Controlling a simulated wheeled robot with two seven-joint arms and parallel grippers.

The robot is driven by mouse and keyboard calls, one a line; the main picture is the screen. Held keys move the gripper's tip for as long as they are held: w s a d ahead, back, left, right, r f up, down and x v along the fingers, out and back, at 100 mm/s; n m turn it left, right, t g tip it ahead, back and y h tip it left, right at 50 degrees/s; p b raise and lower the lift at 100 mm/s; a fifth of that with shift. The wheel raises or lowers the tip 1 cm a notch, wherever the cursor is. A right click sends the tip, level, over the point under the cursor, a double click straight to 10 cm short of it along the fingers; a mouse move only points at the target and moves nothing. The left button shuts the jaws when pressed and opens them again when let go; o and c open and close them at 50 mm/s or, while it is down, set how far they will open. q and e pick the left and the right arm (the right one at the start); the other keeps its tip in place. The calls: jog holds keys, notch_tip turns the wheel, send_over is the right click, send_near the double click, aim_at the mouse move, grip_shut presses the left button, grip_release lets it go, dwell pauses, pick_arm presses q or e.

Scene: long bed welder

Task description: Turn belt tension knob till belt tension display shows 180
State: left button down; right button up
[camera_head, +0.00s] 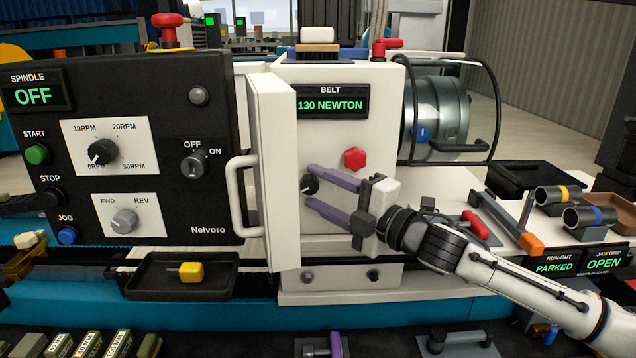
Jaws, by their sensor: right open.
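The belt display (330,105) on the white housing reads 130 NEWTON in green. Below it, a small black knob (309,185) sits on the white front panel, close to the open white door. My right gripper (311,187) reaches in from the right with its two purple fingers, one above and one below the knob. The fingers are open, with the knob between their tips; I cannot tell whether they touch it. My left gripper is not in view.
The white door (274,170) with its handle stands open just left of the knob. A red star knob (355,158) is above my upper finger. The black spindle panel (130,150) fills the left. A black tray with a yellow-handled tool (190,271) lies below.

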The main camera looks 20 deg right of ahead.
jog(key=shift+w+a, duration=0.2)
jog(key=shift+w, duration=0.15)
jog(key=shift+c, duration=0.4)
jog(key=c, duration=1)
jog(key=shift+f+b, duration=0.25)
jog(key=shift+b, duration=0.3)
pick_arm(q)
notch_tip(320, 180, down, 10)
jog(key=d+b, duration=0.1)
jog(key=b, duration=1.2)
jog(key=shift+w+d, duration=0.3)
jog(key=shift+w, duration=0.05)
pick_arm(e)
jog(key=shift+a+f+m+t+h, duration=0.15)
jog(key=shift+m+t+h, duration=0.1)
jog(key=shift+m+t, duration=1.45)
jog(key=shift+a+f+m+t+h, duration=0.1)
jog(key=shift+m+t+h, duration=0.15)
jog(key=shift+m+t, duration=1.45)
jog(key=shift+d+m+g, duration=0.1)
jog(key=shift+m+g, duration=0.3)
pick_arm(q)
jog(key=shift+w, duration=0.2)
pick_arm(e)
jog(key=o, duration=1.1)
